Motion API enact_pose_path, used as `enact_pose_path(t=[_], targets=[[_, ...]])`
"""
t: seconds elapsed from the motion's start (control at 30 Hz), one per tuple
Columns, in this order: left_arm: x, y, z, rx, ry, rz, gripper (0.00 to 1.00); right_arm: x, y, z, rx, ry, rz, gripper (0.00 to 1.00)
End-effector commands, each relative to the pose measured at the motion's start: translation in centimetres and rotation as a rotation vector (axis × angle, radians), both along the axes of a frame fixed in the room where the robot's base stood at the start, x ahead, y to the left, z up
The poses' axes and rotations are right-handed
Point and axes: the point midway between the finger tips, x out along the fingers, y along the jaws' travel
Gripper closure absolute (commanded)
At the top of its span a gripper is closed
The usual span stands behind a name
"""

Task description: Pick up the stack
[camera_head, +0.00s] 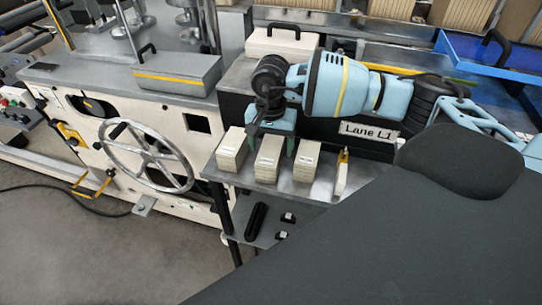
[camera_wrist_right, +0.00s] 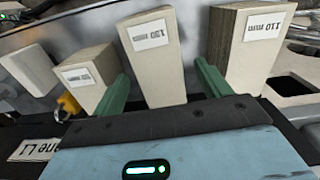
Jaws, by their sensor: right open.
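Three pale stacks with white labels stand in a row on a metal shelf. In the head view they are the left stack (camera_head: 231,150), the middle stack (camera_head: 267,161) and the right stack (camera_head: 305,161). My right gripper (camera_head: 272,140) is open above the shelf, pointing down, with its green fingers on either side of the middle stack. In the right wrist view the middle stack (camera_wrist_right: 153,60) shows between the open fingers, and the stack labelled 110 mm (camera_wrist_right: 250,50) is beyond the right finger. Whether a finger touches a stack is unclear. My left gripper is not in view.
A machine with a handwheel (camera_head: 147,156) stands left. A lower shelf (camera_head: 290,208) holds small dark items. Gaps between stacks are narrow.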

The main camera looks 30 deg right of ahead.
Motion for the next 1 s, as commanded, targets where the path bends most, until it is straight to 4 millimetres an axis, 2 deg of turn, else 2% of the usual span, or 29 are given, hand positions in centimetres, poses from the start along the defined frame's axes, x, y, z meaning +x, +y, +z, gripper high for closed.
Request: enact_pose_path(t=[0.17, 0.3, 0.63, 1.0], targets=[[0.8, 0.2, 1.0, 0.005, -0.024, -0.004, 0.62, -0.1, 0.1, -2.3, -0.001, -0.001, 0.0, 0.24], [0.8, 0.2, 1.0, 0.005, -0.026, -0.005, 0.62, -0.1, 0.1, -4.1, -0.001, 0.002, -0.002, 0.24], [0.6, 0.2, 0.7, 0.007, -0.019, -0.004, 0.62, 0.0, 0.1, -4.7, 0.0, 0.0, 0.0, 0.24], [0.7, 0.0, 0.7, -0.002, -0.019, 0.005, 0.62, -0.1, 0.0, -4.7, 0.0, 0.001, -0.001, 0.72]])
